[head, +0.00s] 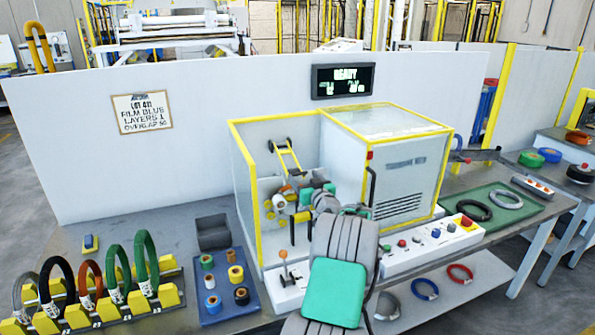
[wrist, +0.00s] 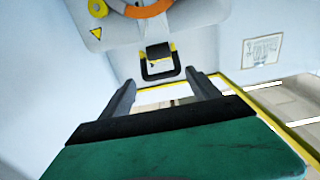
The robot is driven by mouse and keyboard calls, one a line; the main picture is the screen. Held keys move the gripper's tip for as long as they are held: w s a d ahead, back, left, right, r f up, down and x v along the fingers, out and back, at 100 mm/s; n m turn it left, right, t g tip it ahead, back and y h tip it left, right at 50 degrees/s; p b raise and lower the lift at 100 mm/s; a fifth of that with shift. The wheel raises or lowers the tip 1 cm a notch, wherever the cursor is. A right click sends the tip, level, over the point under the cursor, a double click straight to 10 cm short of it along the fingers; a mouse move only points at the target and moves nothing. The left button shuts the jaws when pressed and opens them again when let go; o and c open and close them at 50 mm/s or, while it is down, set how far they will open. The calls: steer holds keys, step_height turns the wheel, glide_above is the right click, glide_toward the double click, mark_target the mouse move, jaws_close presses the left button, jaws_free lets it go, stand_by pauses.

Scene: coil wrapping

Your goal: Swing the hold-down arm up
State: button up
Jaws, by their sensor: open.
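The hold-down arm's black loop handle (wrist: 160,62), with yellow corners on a short grey bar, hangs near the top middle of the wrist view. My gripper (wrist: 162,82) is open and empty. Its two dark fingers point at the handle, one toward each side of it, and their tips appear just short of it. In the head view my gripper (head: 300,198) is inside the yellow-framed wrapping machine (head: 240,185). My own wrist and arm hide much of the mechanism there, so the handle cannot be made out in that view.
An orange ring (wrist: 145,8) sits above the handle on a grey part with a yellow knob. The machine's clear panels and yellow frame edges stand close around my arm. A control panel (head: 430,238) lies to the right; a blue tray (head: 222,285) of rolls lies at left.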

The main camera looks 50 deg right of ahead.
mark_target(300, 173)
steer(key=x, duration=0.3)
steer(key=shift+w+d+p, duration=0.1)
steer(key=shift+w+p, duration=0.15)
steer(key=shift+p, duration=0.05)
jaws_close()
stand_by(0.5)
